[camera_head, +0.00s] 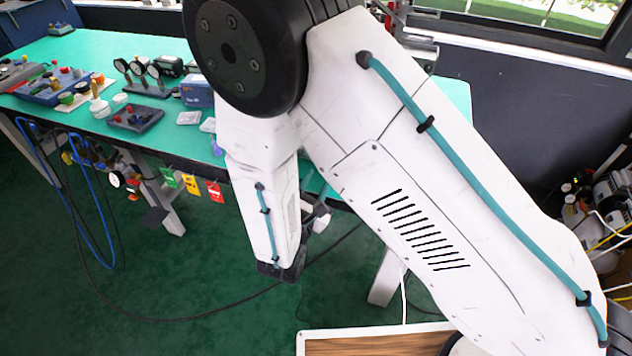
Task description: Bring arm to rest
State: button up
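My white arm fills the middle and right of the view, with a teal cable along its upper link. It bends at a large black joint at the top. My forearm hangs down in front of the table (85,47) and ends in a dark joint over the green floor. A small grey part shows just right of the forearm; I cannot tell what it is. I cannot make out my gripper or its fingers.
Gauges (138,72), a blue box (197,92) and a dark tray (135,118) stand on the table. Coloured tags (191,184) and blue hoses (108,222) hang at its front. A wood-topped surface (375,344) is at the bottom. The floor (60,290) at left is mostly clear.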

jog(key=shift+w+d, duration=0.1)
jog(key=shift+d, duration=0.1)
jog(key=s+d+r+m+g+h, duration=0.3)
jog(key=s+d+r+m+g, duration=0.3)
jog(key=d+g, duration=0.25)
jog(key=s+d+r+m+g+h, duration=0.3)
jog(key=s+d+r+m+g, duration=0.25)
jog(key=d+m+g, duration=0.35)
jog(key=s+d+r+m+t+y, duration=0.1)
jog(key=s+d+r+m+y, duration=0.2)
jog(key=s+r+m+y, duration=0.3)
jog(key=s+d+r+m+t+y, duration=0.1)
jog(key=s+d+r+m+y, duration=0.3)
jog(key=s+r+m+y, duration=0.2)
jog(key=shift+s+r, duration=0.6)
jog(key=shift+r, duration=0.65)
